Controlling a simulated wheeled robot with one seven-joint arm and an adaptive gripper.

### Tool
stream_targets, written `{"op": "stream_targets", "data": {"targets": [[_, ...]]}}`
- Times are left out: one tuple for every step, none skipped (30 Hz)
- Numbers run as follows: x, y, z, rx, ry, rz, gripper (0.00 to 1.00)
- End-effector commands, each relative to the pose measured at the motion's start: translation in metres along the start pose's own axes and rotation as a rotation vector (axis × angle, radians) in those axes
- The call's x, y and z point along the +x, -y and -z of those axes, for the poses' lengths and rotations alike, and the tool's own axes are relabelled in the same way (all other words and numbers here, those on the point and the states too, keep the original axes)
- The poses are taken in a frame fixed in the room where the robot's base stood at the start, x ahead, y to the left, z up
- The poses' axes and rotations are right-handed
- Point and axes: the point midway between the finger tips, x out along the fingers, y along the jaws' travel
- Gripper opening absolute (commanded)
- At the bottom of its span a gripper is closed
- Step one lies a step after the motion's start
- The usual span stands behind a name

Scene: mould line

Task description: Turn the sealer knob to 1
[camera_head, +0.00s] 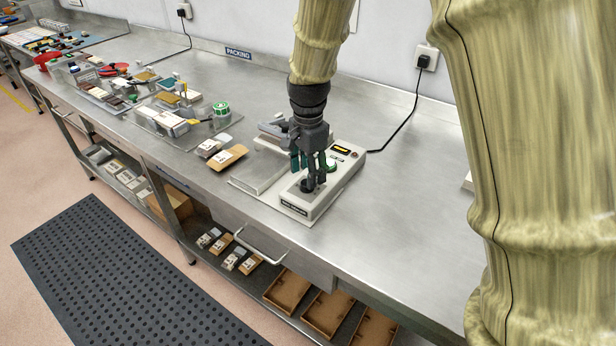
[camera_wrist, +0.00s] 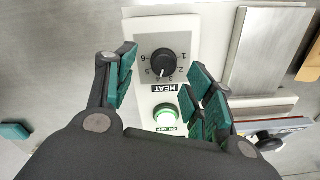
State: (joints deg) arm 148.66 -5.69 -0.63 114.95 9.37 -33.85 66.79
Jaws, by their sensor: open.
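The sealer (camera_head: 322,207) is a pale box on the steel bench, with a small display on top. In the wrist view its black HEAT knob (camera_wrist: 162,61) sits inside a dial numbered 1 to 6. The knob's white pointer mark faces the lower side of the dial, around 3 to 4; the exact number is too small to tell. My gripper (camera_head: 311,180) is above the sealer, pointing down at the knob. Its green-padded fingers (camera_wrist: 164,68) are open, one on each side of the knob, with gaps visible. A green lit ON/OFF button (camera_wrist: 166,115) is below the knob.
A flat metal plate (camera_wrist: 268,50) is beside the panel. Pouches (camera_head: 229,157) and loaded trays (camera_head: 215,131) lie to the left on the bench. A black cord (camera_head: 405,128) runs to a wall socket (camera_head: 426,58). The bench right of the sealer is mostly clear.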

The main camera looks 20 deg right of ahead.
Motion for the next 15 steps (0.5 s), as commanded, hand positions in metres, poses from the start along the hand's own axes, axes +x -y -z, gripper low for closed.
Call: {"op": "stream_targets", "data": {"targets": [[0.009, 0.001, 0.000, -0.001, 0.002, -0.004, 0.53], [0.013, 0.001, 0.000, -0.001, 0.002, -0.005, 0.53], [0.017, 0.001, 0.000, -0.001, 0.002, -0.006, 0.53], [0.020, 0.001, 0.000, -0.001, 0.002, -0.004, 0.53], [0.021, 0.001, 0.000, -0.001, 0.001, -0.003, 0.53], [0.024, -0.001, -0.001, -0.001, 0.001, -0.001, 0.53], [0.025, -0.001, -0.001, -0.001, 0.000, 0.000, 0.53], [0.026, -0.002, -0.001, -0.001, 0.000, 0.001, 0.53], [0.028, -0.002, -0.001, -0.001, -0.001, 0.002, 0.53], [0.029, -0.002, -0.001, -0.002, -0.001, 0.002, 0.53], [0.031, -0.001, -0.001, -0.002, 0.000, 0.001, 0.53], [0.033, 0.000, -0.001, -0.002, 0.000, 0.000, 0.53], [0.034, 0.000, -0.001, -0.002, 0.000, -0.001, 0.53], [0.034, 0.001, -0.001, -0.002, 0.000, -0.001, 0.53], [0.035, 0.002, -0.001, -0.003, 0.000, -0.002, 0.53]]}}
